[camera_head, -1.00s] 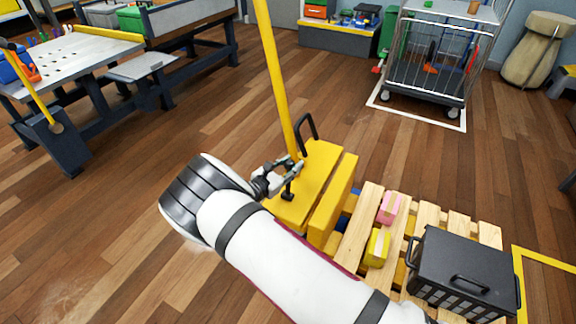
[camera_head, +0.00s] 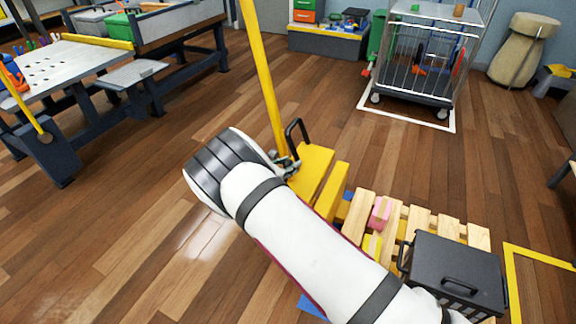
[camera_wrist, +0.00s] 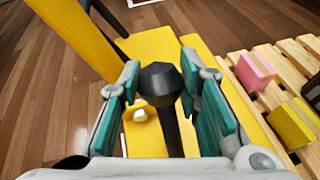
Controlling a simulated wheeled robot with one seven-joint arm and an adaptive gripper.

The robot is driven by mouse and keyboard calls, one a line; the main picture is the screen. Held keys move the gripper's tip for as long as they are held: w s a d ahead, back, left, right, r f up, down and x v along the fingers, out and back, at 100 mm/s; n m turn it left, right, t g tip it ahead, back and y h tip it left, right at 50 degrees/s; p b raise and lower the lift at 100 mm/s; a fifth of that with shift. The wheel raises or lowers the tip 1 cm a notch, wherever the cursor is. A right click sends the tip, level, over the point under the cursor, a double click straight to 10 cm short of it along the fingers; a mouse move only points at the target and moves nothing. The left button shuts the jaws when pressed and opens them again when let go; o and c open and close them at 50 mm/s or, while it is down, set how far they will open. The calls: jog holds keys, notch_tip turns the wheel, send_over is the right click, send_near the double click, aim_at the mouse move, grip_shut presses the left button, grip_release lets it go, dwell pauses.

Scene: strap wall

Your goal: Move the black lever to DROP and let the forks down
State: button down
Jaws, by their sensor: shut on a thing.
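The black lever (camera_wrist: 165,95), with a faceted knob, stands on the yellow pallet truck body (camera_wrist: 150,45). In the wrist view it is between the two teal-padded fingers of my gripper (camera_wrist: 160,85), which is shut on it. In the head view my gripper (camera_head: 287,163) is at the truck's yellow body (camera_head: 313,170), and my arm hides the lever. The truck's yellow handle bar (camera_head: 262,80) rises at the left. The forks are not clearly visible; no DROP marking can be read.
A wooden pallet (camera_head: 447,226) stands right of the truck, with a black crate (camera_head: 455,262) and a pink block (camera_head: 380,213) on it. A yellow block (camera_wrist: 291,124) shows in the wrist view. A wire cage trolley (camera_head: 415,60) stands behind. Floor at left is clear.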

jog(key=shift+w+d, duration=0.1)
jog(key=c, duration=1.2)
grip_release()
jog(key=shift+o, duration=0.2)
jog(key=v, duration=1.2)
